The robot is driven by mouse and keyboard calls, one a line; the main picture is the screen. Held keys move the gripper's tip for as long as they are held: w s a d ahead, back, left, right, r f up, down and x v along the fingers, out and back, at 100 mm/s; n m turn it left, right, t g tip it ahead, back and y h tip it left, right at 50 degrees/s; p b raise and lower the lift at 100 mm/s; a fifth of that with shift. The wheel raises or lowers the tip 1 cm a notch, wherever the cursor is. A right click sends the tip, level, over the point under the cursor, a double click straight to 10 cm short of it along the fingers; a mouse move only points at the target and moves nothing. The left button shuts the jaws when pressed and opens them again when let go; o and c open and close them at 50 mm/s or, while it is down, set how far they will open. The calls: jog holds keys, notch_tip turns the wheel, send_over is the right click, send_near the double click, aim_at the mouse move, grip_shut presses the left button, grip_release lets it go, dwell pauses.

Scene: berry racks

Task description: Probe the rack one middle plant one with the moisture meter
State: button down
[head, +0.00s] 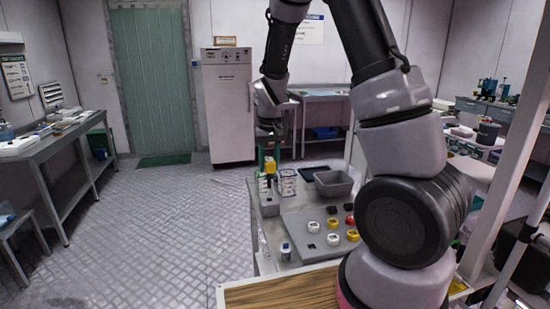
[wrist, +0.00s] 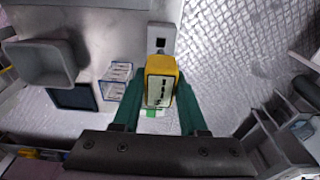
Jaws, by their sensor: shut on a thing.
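My gripper (wrist: 158,82) has green fingers closed on the sides of the moisture meter (wrist: 160,66), a yellow body with a pale face and dark marks. A grey block (wrist: 161,38) with a dark square lies just beyond the meter in the wrist view. I cannot tell whether the meter's lower end touches anything. Rack one and its middle plant are not identifiable in either view.
The grey work surface (head: 300,212) bears a grey bin (head: 334,183), a small labelled box (head: 287,182) and several white, yellow, red and dark round items. A side bench (head: 58,143) stands left. The metal floor (head: 165,225) between is clear. A pale post (head: 508,140) rises at right.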

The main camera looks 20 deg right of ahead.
aim_at(269, 176)
jog(key=shift+f, duration=2.55)
jog(key=shift+c, duration=1.8)
grip_release()
jog(key=shift+r, duration=0.1)
jog(key=r, duration=0.3)
jog(key=s+r, duration=0.1)
jog(key=r, duration=0.6)
jog(key=shift+s+r, duration=0.15)
jog(key=s+d+r+m+t+y, duration=0.1)
jog(key=s+d+r+m+t, duration=0.1)
jog(key=s+r, duration=0.8)
jog(key=s+d+r+m+t+y, duration=0.1)
jog(key=s+d+r+m+t, duration=0.1)
jog(key=s+r, duration=0.8)
jog(key=shift+s+d+r+t, duration=0.3)
jog(key=shift+s+d+t, duration=0.25)
jog(key=shift+d+t, duration=0.35)
